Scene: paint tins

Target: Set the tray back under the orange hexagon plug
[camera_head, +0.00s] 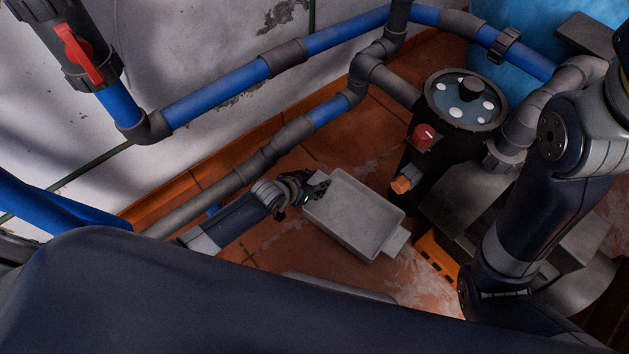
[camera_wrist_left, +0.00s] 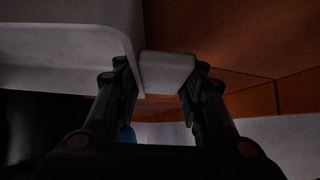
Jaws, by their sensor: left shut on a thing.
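The tray (camera_head: 355,215) is a shallow grey rectangular pan with a tab at each end. My left gripper (camera_head: 309,192) is at its left end, shut on that end's tab, which shows between the fingers in the left wrist view (camera_wrist_left: 167,72). The tray's wall (camera_wrist_left: 70,45) shows beside the fingers there. The orange hexagon plug (camera_head: 401,185) sticks out low on the dark filter housing, to the right of the tray's upper right side in the head view. I cannot tell whether the tray rests on the floor. My right gripper is not in view.
The filter housing (camera_head: 465,100) has a round lid and a red knob (camera_head: 424,137). Grey and blue pipes (camera_head: 240,85) run along the wall. An orange slotted object (camera_head: 437,258) lies right of the tray. Tiled floor (camera_head: 330,140) is bare behind the tray.

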